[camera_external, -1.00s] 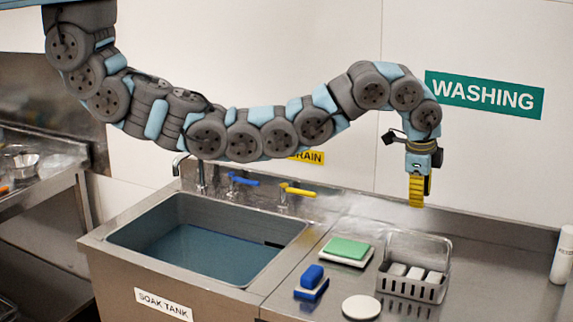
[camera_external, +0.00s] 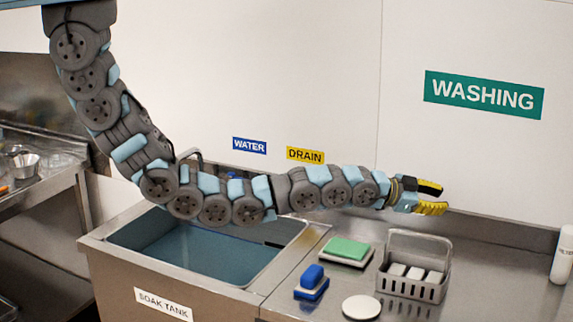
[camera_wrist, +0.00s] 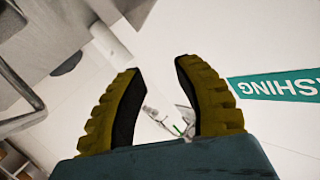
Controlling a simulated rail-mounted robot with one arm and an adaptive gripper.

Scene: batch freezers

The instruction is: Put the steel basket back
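The steel basket (camera_external: 404,290) stands upright on the steel counter, right of the soak tank, in the external view. Its handle (camera_external: 420,234) stands up at the back, and white blocks (camera_external: 415,272) lie inside it. My gripper (camera_external: 441,198) is above and behind the basket, apart from it, pointing right and roughly level. In the wrist view, the two yellow fingers (camera_wrist: 163,85) are spread apart with nothing held between them. I cannot tell whether the grey bar at the left of the wrist view is part of the basket.
The soak tank (camera_external: 125,232) lies left of the basket. A green sponge (camera_external: 346,248), a blue brush (camera_external: 312,277) and a white disc (camera_external: 361,307) are left of the basket. A white bottle (camera_external: 563,255) stands at the far right. The counter between basket and bottle is clear.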

